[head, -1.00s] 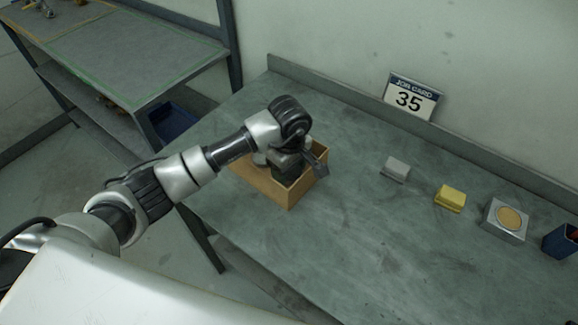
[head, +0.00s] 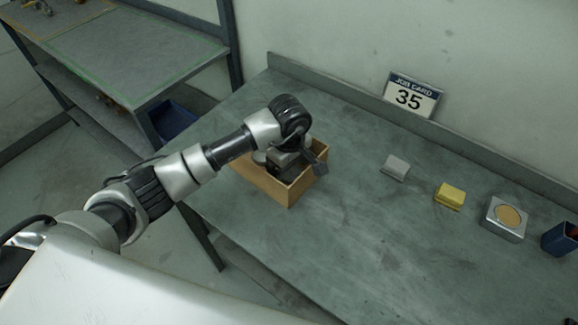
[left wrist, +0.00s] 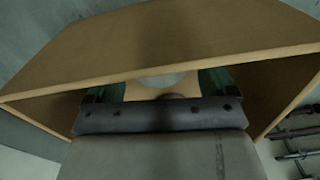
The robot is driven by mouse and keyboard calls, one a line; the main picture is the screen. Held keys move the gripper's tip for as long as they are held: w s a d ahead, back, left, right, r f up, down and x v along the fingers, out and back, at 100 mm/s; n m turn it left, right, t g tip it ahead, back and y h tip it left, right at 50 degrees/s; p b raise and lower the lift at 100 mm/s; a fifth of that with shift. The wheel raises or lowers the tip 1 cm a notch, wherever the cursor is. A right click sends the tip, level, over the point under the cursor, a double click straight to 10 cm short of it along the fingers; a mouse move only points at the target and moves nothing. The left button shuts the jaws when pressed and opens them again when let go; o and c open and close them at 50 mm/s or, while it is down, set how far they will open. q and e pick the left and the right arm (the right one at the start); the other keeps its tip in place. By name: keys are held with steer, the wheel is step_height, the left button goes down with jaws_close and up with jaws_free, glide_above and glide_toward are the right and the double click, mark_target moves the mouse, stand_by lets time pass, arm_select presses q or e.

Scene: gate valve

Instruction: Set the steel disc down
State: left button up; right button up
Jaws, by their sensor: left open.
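The steel disc (left wrist: 165,82) shows as a pale grey round surface in the left wrist view, partly hidden by my gripper's body. It lies inside the wooden box (left wrist: 180,35), between my two green-tinted fingers and apart from them as far as I can see. My left gripper (head: 284,170) points down into the wooden box (head: 268,187) in the head view. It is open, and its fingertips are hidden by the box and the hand. The disc cannot be made out for sure in the head view. My right gripper is not in view.
On the bench (head: 350,230) to the right are a grey block (head: 396,167), a yellow block (head: 449,195), a metal block with a tan round top (head: 507,218) and a blue container (head: 562,240). The bench middle is clear.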

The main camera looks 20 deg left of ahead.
arm_select(q)
step_height(320, 180, up, 12)
steer(key=b, duration=0.2)
steer(key=shift+f, duration=0.15)
